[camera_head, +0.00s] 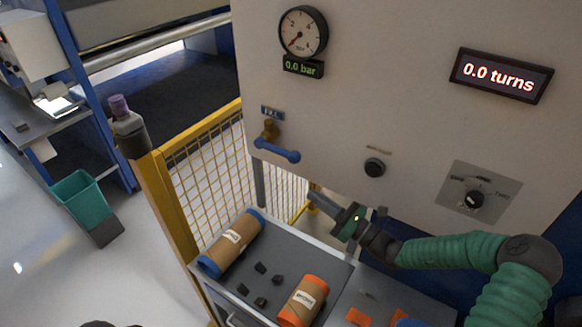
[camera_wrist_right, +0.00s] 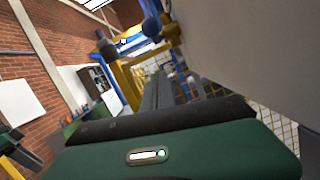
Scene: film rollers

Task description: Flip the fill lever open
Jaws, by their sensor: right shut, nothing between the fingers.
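The fill lever (camera_head: 278,151) is a blue bar with rounded ends, on a brass valve (camera_head: 270,130) under a small label on the pale machine panel. It lies nearly level, sloping slightly down to the right. My right gripper (camera_head: 315,198) is shut and empty, below and to the right of the lever, apart from it. In the right wrist view, the shut fingers (camera_wrist_right: 155,98) point away beside the panel. I cannot tell whether the blue part near the top of that view is the lever.
The panel also carries a gauge (camera_head: 303,33) at 0.0 bar, a turns display (camera_head: 501,76) at 0.0, a black button (camera_head: 374,168) and a selector knob (camera_head: 474,200). A grey tray table (camera_head: 328,265) with rollers (camera_head: 232,243) stands below. A yellow fence (camera_head: 205,150) is left.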

